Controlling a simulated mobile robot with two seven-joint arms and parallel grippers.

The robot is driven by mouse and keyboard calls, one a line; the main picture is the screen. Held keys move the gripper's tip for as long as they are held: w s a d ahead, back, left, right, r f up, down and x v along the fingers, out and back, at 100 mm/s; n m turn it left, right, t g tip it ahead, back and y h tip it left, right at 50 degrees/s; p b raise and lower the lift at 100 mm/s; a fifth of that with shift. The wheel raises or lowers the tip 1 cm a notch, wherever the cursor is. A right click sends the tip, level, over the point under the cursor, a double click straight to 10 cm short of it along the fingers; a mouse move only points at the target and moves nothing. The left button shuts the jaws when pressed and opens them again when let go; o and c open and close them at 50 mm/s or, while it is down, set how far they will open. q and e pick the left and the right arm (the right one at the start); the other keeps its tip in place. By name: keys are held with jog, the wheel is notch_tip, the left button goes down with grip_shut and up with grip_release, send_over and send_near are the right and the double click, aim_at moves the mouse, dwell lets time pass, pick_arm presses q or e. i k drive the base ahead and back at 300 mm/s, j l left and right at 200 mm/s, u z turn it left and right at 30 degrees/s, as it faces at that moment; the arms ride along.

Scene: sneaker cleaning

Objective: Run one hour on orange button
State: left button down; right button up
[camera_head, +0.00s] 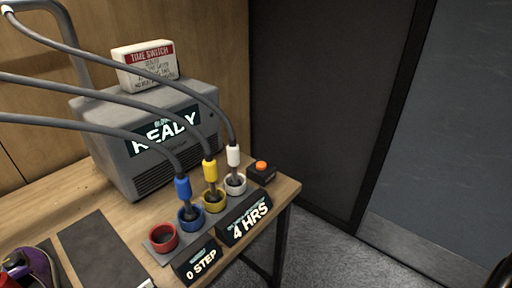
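The orange button (261,165) sits on top of a small dark box (262,175) at the table's right corner. Beside it, a display (245,218) reads "4 HRS". A second display (199,262) to its left reads "0 STEP". A grey machine (150,135) behind shows "READY" on its screen. A white sign (146,66) on top is headed "TIME SWITCH"; its smaller text is too small to read surely. Neither of my grippers can be made out in the view.
Blue (183,188), yellow (210,171) and white (234,156) plugs on grey cables stand in matching rings. The red ring (163,237) has no plug. A dark mat (103,250) and part of a purple shoe (38,268) lie at left. Open floor is right.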

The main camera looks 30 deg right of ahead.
aim_at(260, 165)
jog(key=i+l, duration=0.15)
jog(key=l, duration=0.35)
jog(key=i+l, duration=0.1)
jog(key=l, duration=0.45)
jog(key=i+l+u, duration=0.1)
jog(key=l, duration=0.4)
jog(key=i+l, duration=0.15)
jog(key=l, duration=0.4)
jog(key=i+l, duration=0.1)
jog(key=l, duration=0.45)
jog(key=i+u, duration=0.05)
